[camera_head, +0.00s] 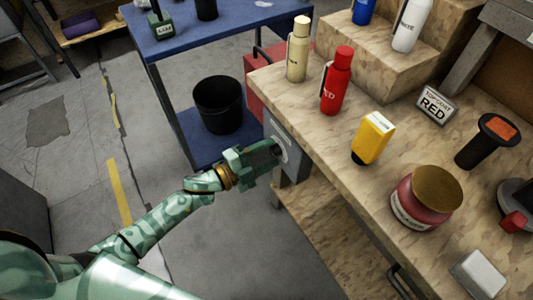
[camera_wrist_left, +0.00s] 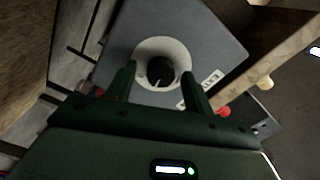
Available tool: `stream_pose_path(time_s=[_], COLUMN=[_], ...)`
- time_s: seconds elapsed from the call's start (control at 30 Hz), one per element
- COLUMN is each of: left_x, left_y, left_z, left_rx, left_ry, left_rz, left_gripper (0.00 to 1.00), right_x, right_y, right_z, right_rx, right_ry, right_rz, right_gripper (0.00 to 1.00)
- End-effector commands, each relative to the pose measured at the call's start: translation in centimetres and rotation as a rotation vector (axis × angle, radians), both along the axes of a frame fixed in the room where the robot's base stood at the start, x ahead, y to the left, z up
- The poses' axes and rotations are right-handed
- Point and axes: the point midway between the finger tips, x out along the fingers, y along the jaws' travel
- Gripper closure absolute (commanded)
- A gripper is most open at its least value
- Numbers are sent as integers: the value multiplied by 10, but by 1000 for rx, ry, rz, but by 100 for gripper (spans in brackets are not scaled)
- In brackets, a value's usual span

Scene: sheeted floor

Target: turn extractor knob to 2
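The extractor knob (camera_wrist_left: 159,71) is dark and sits in a pale round dial (camera_wrist_left: 150,47) on a grey box (camera_wrist_left: 205,45) in the left wrist view. A white label (camera_wrist_left: 209,82) beside it starts with "EXT". My left gripper (camera_wrist_left: 159,73) is open, with one finger on each side of the dial. I cannot tell whether the fingers touch the knob or which number it points at. In the head view my left gripper (camera_head: 277,153) is at the front of the grey box (camera_head: 293,143) under the bench edge and hides the knob. My right gripper is not in view.
The wooden bench (camera_head: 310,110) holds a red bottle (camera_head: 336,82), a cream bottle (camera_head: 298,50), a yellow container (camera_head: 372,138) and a red jar (camera_head: 425,198). A black bucket (camera_head: 219,104) stands on a blue table's lower shelf. Open floor lies to the left.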

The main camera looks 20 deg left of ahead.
Motion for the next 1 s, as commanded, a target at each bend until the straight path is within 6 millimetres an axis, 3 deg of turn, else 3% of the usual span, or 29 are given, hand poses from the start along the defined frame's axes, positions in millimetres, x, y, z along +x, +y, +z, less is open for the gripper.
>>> stream_pose_path(time_s=[0.47,0.57,1.0], left_x=[-5,-18,-106], left_y=[4,14,83], left_z=[1,2,1], left_rx=[0,-1,2], left_ry=[0,1,2], left_rz=[1,1,1], left_gripper=[48,48,48], right_x=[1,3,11], right_y=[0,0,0], right_z=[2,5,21], right_rx=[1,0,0], right_ry=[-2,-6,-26], right_rz=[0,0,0], right_gripper=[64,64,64])
